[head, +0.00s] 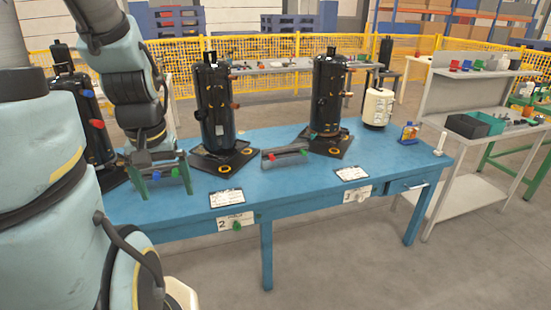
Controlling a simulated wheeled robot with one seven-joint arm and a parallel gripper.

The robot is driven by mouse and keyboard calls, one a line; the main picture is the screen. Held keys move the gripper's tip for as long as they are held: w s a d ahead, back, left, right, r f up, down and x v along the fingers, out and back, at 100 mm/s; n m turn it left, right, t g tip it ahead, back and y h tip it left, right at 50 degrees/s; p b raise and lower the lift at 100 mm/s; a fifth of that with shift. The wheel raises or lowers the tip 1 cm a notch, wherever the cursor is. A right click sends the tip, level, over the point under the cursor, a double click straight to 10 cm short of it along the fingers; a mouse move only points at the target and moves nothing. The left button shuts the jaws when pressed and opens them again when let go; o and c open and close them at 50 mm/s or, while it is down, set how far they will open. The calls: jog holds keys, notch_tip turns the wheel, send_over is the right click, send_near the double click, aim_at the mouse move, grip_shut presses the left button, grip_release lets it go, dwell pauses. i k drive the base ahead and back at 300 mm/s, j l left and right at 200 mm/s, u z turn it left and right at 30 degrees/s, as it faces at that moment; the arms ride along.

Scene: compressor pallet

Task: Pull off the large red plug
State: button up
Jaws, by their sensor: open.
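Three black compressors stand on dark pallets on the blue table (300,200). The left compressor (85,110) is partly hidden by my arm and has a red plug (97,124) on its right side. The right compressor (327,90) carries small orange fittings. My gripper (164,184) is open, with green fingers pointing down over the table, between the left and middle compressors.
A grey plug rack (285,153) sits between the middle and right compressors. The table's front strip is mostly clear, with label cards. A grey shelf bench (470,125) stands beyond.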

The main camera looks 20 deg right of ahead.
aim_at(98, 123)
jog(key=u, duration=0.85)
jog(key=l+u, duration=0.15)
jog(key=u, duration=0.25)
jog(key=l+u, duration=0.2)
jog(key=u, duration=0.2)
jog(key=k+l+u, duration=0.1)
jog(key=u, duration=0.35)
jog(key=k+l+u, duration=0.1)
jog(key=u, duration=0.3)
jog(key=k+l, duration=0.15)
